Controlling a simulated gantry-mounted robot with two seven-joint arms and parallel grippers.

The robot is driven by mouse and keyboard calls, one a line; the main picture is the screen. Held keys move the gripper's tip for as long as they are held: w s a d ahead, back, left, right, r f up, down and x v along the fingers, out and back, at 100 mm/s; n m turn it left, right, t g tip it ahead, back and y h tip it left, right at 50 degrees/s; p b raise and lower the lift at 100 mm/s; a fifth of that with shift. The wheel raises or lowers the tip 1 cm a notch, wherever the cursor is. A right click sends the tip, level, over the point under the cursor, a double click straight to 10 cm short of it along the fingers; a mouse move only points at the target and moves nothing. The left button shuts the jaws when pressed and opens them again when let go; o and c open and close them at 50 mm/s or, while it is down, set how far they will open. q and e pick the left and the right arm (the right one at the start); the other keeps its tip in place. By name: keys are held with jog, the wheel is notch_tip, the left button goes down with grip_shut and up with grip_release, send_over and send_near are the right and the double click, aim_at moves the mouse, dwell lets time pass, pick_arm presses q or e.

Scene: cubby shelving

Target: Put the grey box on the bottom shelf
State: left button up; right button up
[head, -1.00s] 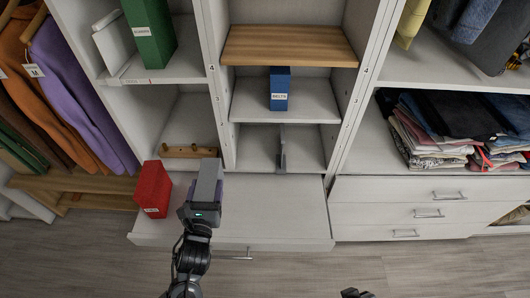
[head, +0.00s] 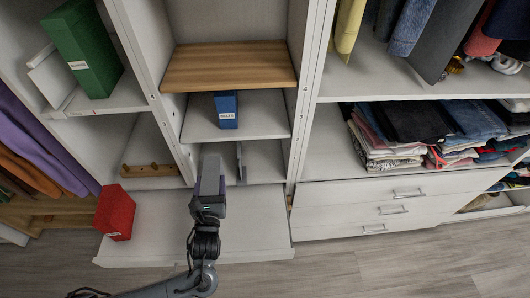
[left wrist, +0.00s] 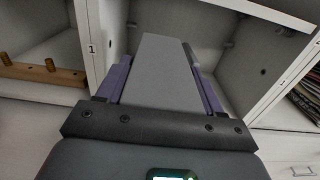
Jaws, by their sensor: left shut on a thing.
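The grey box (head: 210,168) is upright in the head view, in front of the lowest cubby of the middle column. My left gripper (head: 209,190) is shut on it. In the left wrist view the grey box (left wrist: 166,70) lies between the two purple finger pads and points into an open cubby. The bottom shelf (head: 258,167) is the lowest cubby floor, below the shelf with the blue box; the grey box and gripper hide its left part. A thin grey divider (head: 241,163) stands on it. My right gripper is not in view.
A blue box (head: 226,110) stands one shelf up, under a wooden shelf (head: 230,66). A red box (head: 115,213) stands on the pulled-out white surface (head: 255,225). A green box (head: 84,48) is upper left. A wooden peg rail (head: 150,170) lies in the left cubby.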

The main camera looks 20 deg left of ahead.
pick_arm(q)
jog(key=shift+s+a+f, duration=0.3)
jog(key=shift+s, duration=0.05)
jog(key=shift+a+f, duration=0.2)
jog(key=shift+f, duration=0.05)
jog(key=b+x, duration=0.6)
jog(key=x, duration=1.3)
jog(key=f+b, duration=0.1)
jog(key=f, duration=0.2)
jog(key=f+b, duration=0.2)
jog(key=f, duration=0.2)
jog(key=shift+s, duration=0.2)
jog(key=shift+d+f, duration=0.1)
jog(key=shift+f, duration=0.05)
jog(key=shift+w, duration=0.15)
